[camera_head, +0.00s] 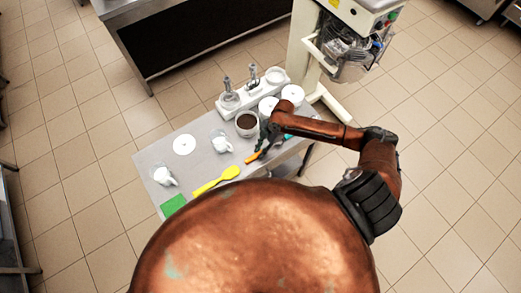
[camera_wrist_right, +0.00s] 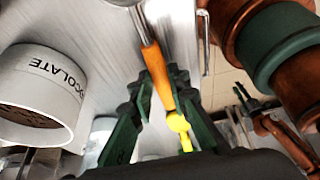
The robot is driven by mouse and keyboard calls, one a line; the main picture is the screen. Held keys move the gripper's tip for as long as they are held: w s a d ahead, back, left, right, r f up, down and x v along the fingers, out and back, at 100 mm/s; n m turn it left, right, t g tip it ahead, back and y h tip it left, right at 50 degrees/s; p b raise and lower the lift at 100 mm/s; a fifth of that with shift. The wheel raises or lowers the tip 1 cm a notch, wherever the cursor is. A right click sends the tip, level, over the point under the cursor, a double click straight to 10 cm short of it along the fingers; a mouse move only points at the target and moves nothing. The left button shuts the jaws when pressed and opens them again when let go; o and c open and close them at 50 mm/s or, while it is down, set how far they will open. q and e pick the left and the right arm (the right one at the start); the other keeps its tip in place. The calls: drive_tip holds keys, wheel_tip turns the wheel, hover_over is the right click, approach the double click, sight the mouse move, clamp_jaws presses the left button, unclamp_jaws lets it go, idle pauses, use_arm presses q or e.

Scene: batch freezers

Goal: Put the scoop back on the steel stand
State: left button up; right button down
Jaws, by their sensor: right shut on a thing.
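The scoop has an orange handle (camera_head: 253,157) and a metal head. In the right wrist view its handle (camera_wrist_right: 157,75) runs between the green fingers of my right gripper (camera_wrist_right: 155,85), which is shut on it. The metal head is at the top edge of that view, partly cut off. In the head view my right gripper (camera_head: 265,135) is low over the right part of the table, beside the chocolate tub. A thin bent metal rod (camera_wrist_right: 205,40) shows in the wrist view; I cannot tell whether it belongs to the steel stand.
The chocolate tub (camera_head: 247,134) is close to my right gripper and shows in the wrist view (camera_wrist_right: 45,65). A yellow spatula (camera_head: 217,180), a green card (camera_head: 173,205), white jugs (camera_head: 221,143) and a white disc (camera_head: 183,144) lie to the left. White-lidded tubs (camera_head: 292,94) stand behind.

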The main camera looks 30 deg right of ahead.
drive_tip(key=shift+f, duration=0.15)
drive_tip(key=c, duration=1.8)
unclamp_jaws()
drive_tip(key=shift+c, duration=0.2)
drive_tip(key=v, duration=1.2)
drive_tip(key=shift+b, duration=0.3)
